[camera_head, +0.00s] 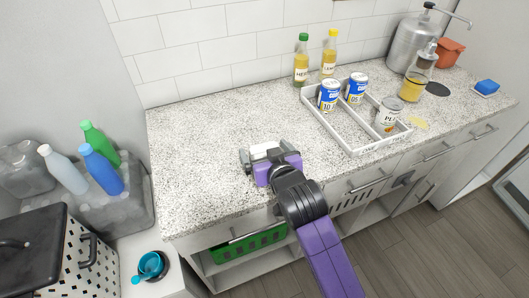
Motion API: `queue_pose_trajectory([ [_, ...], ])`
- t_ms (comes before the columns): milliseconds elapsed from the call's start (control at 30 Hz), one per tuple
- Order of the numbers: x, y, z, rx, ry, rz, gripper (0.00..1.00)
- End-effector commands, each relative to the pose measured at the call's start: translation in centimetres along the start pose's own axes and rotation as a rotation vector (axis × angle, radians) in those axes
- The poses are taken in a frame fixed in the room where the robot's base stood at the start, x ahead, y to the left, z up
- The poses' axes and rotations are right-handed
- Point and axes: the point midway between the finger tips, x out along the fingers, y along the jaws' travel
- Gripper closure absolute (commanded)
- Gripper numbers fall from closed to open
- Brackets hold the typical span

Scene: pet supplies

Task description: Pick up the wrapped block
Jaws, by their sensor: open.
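A small pale block (262,149), likely the wrapped block, shows at the front of my gripper over the speckled counter. Its wrapping is too small to make out. My gripper (267,155) is open, with one grey finger to the left of the pale block and one to the right. The purple gripper body hides the block's near side. I cannot tell whether the fingers touch it.
A white divided tray (352,148) with several cans stands to the right. Two bottles (301,60) stand behind it near the tiled wall. A blue sponge (487,86) lies at far right. The counter's left part (190,150) is clear.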

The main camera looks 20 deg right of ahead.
Motion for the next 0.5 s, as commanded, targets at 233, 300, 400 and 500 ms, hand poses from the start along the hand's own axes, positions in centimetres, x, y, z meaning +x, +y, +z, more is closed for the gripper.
queue_pose_trajectory([
  [233,3.1,0.1,0.0,0.001,0.0,-0.001,0.04],
  [300,3.5,0.1,0.0,0.001,0.001,-0.001,0.04],
  [400,3.6,0.1,0.0,0.001,0.001,-0.001,0.04],
  [500,3.6,0.1,0.0,0.001,0.001,-0.001,0.04],
])
